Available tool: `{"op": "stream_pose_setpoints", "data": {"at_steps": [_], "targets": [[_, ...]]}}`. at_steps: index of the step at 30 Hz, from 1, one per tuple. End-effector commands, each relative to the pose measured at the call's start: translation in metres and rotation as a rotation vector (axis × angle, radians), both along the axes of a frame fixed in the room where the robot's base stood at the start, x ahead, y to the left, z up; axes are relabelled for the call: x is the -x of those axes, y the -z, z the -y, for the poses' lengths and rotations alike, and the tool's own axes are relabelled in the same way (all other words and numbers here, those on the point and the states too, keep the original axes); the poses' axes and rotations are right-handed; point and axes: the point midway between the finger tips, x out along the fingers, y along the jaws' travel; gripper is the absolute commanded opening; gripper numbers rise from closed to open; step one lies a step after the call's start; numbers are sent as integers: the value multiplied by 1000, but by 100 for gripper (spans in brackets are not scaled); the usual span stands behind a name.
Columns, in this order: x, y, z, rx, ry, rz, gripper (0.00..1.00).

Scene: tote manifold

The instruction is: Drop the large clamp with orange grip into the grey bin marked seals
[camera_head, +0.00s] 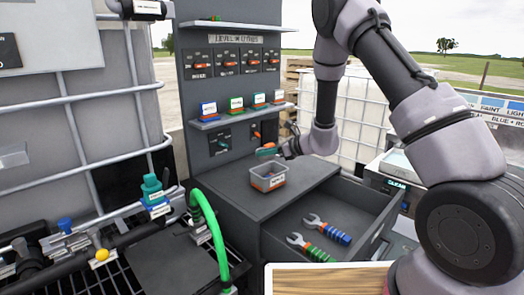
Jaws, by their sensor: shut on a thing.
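My gripper (286,151) is at the end of my arm, above the dark cabinet top. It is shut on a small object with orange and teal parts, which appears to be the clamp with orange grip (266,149). The clamp is held just above the open top of a small grey bin (268,185), apart from its rim as far as I can tell. The bin stands on the cabinet top and has a white label and a reddish band; the label is too small to read. The bin's inside is partly visible.
An open drawer (368,213) below the cabinet top holds a green-handled wrench (308,246) and a blue-handled wrench (327,230). A dark panel (235,90) with labelled levers and a small shelf rises behind the bin. A green hose (208,218) curves at left.

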Motion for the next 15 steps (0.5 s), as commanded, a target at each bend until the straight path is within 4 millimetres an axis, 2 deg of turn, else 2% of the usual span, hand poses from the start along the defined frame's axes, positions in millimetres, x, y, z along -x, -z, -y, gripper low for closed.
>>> {"op": "stream_pose_setpoints", "data": {"at_steps": [5, 15], "targets": [[-10, -2, 4, -1, 49, -1, 0], [-9, 22, 4, 0, 48, -2, 0]]}}
